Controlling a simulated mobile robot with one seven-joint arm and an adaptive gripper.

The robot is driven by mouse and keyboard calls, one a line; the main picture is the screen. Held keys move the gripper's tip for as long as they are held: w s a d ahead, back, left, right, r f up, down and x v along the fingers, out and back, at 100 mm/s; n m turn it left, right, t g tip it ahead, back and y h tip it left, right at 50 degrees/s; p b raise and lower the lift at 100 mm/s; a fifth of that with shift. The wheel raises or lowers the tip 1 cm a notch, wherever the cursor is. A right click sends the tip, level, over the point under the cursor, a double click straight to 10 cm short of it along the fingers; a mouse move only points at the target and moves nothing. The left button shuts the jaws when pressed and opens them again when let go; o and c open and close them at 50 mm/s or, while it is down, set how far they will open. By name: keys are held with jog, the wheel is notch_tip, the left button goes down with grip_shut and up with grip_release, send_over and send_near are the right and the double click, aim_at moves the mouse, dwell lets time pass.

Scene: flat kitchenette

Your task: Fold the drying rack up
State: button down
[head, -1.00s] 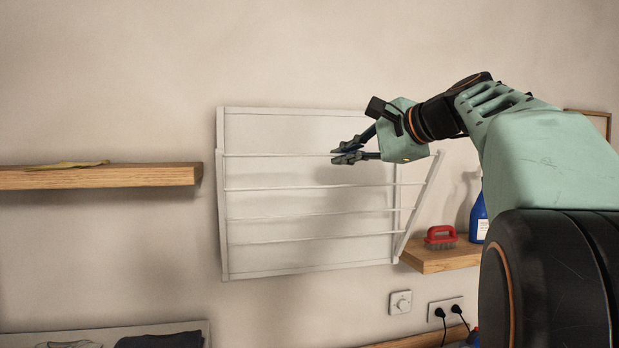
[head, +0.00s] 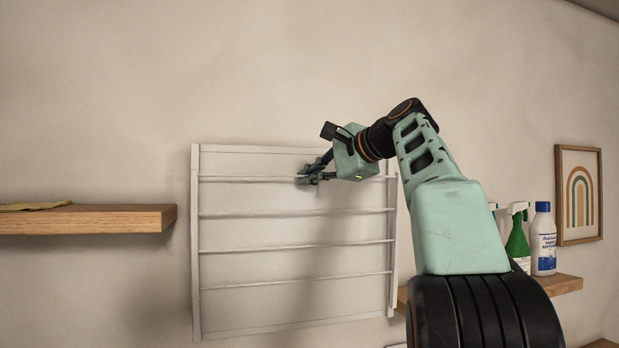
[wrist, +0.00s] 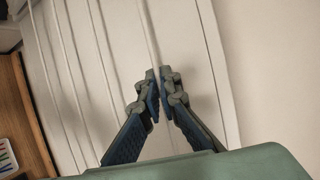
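The white drying rack (head: 195,250) hangs on the wall in the head view. Its rod frame stands nearly flat against the back panel, with only a small gap showing at the right side. My gripper (head: 308,176) is at the top rod (head: 240,179), right of the rack's middle. In the wrist view, the rod (wrist: 148,35) runs down between the fingertips of my gripper (wrist: 159,88), which are closed around it. The fingers hide the rod's lower stretch there. My arm hides part of the rack's right side in the head view.
A wooden shelf (head: 90,219) with a yellowish cloth (head: 35,206) is to the left. A right shelf (head: 566,284) holds a green spray bottle (head: 517,240) and a white-and-blue bottle (head: 543,245). A framed picture (head: 578,195) hangs behind. The wall above the rack is clear.

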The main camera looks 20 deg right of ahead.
jog(key=shift+r, duration=0.2)
jog(key=c, duration=2.5)
grip_release()
jog(key=shift+w, duration=0.1)
jog(key=shift+c, duration=0.2)
jog(key=o, duration=0.4)
jog(key=shift+w+f, duration=0.15)
jog(key=shift+w, duration=0.15)
jog(key=shift+c, duration=0.2)
jog(key=shift+s, duration=0.1)
jog(key=shift+s, duration=0.1)
jog(key=v, duration=1.2)
